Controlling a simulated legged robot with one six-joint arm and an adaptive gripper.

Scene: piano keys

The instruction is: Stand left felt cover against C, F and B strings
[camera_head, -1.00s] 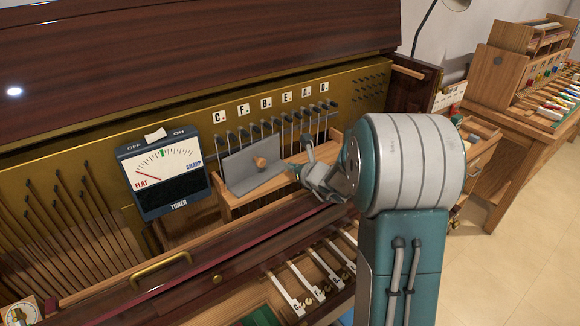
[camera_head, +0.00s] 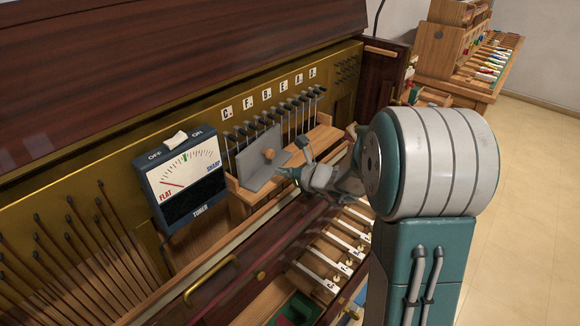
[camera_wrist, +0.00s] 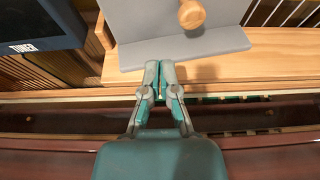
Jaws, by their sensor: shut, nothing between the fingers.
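The grey felt cover (camera_head: 263,172) is an L-shaped panel with a round wooden knob (camera_head: 269,154). It stands upright on a wooden shelf (camera_head: 322,136), in front of the strings under the C, F and B labels (camera_head: 246,102). Whether its back touches the strings is hard to tell. My gripper (camera_head: 294,170) is just in front of the cover, at its lower right in the head view. In the wrist view my gripper (camera_wrist: 160,68) is shut and empty, its tips at the front edge of the cover's grey foot (camera_wrist: 186,48). The knob (camera_wrist: 191,14) is beyond the tips.
The tuner (camera_head: 182,180) with its dial stands left of the shelf. A dark red rail (camera_head: 235,285) with a brass handle and the white keys (camera_head: 330,260) lie below. A wooden bench with coloured pieces (camera_head: 485,65) stands at the back right.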

